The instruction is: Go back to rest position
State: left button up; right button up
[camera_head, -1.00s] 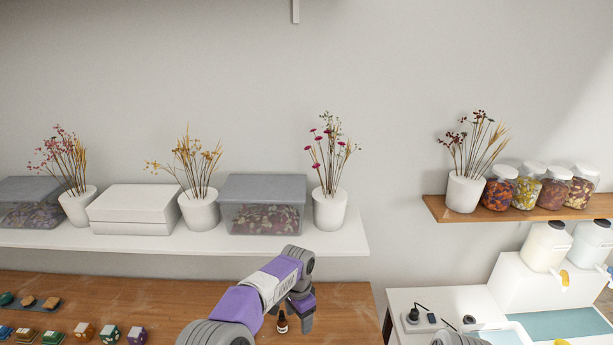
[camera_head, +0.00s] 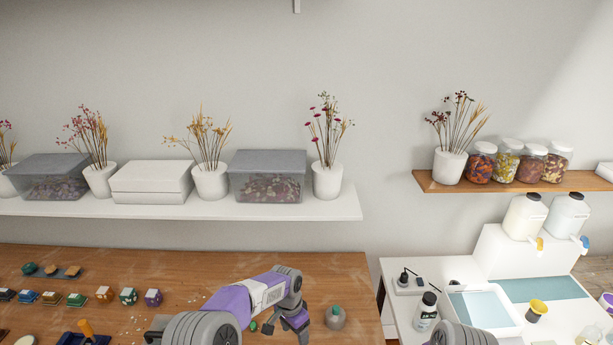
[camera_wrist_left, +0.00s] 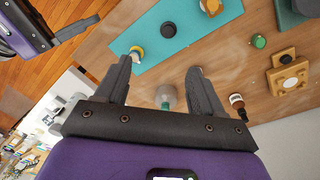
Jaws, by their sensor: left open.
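My left arm comes in from the lower left in the head view, purple and grey, and its gripper (camera_head: 295,320) is over the wooden table (camera_head: 190,275). In the left wrist view the left gripper (camera_wrist_left: 162,64) has its two dark fingers spread apart with nothing held. A clear container with a green part (camera_wrist_left: 165,97) shows beyond the gap, apart from the fingers. It seems to be the one right of the gripper in the head view (camera_head: 335,317). A purple and black gripper, apparently my right gripper (camera_wrist_left: 78,28), is partly cut off at the wrist view's upper left.
A brown bottle (camera_wrist_left: 237,103) and a teal mat (camera_wrist_left: 200,35) lie beyond the left fingers. A white shelf (camera_head: 250,211) with vases and boxes hangs above the table. A white side table holds a tray (camera_head: 482,322) and a white bottle (camera_head: 425,312). Small coloured cubes (camera_head: 103,294) line the table's left.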

pick_arm(q)
jog(key=s+a+f+n+h, duration=0.35)
jog(key=s+f+n, duration=0.25)
jog(key=s+f, duration=0.9)
pick_arm(e)
jog(key=s+d+f+n+g+h, duration=0.3)
jog(key=s+n+h, duration=0.1)
jog(key=s+n, duration=0.45)
jog(key=s+d+f+n+g+h, duration=0.2)
jog(key=s+d+n+g+h, duration=0.15)
jog(key=s+n, duration=0.5)
pick_arm(q)
jog(key=s+a+n, duration=0.3)
jog(key=s+n, duration=0.3)
jog(key=s, duration=0.9)
notch_tip(320, 180, down, 14)
jog(key=t+b, duration=0.1)
jog(key=b, duration=1.3)
jog(key=shift+s, duration=0.25)
pick_arm(e)
notch_tip(320, 180, down, 13)
jog(key=a+n+t, duration=0.1)
jog(key=n+t, duration=0.1)
jog(key=t, duration=0.1)
jog(key=shift+w+a+r+n, duration=0.15)
jog(key=shift+w+a+n, duration=0.15)
jog(key=shift+a, duration=0.1)
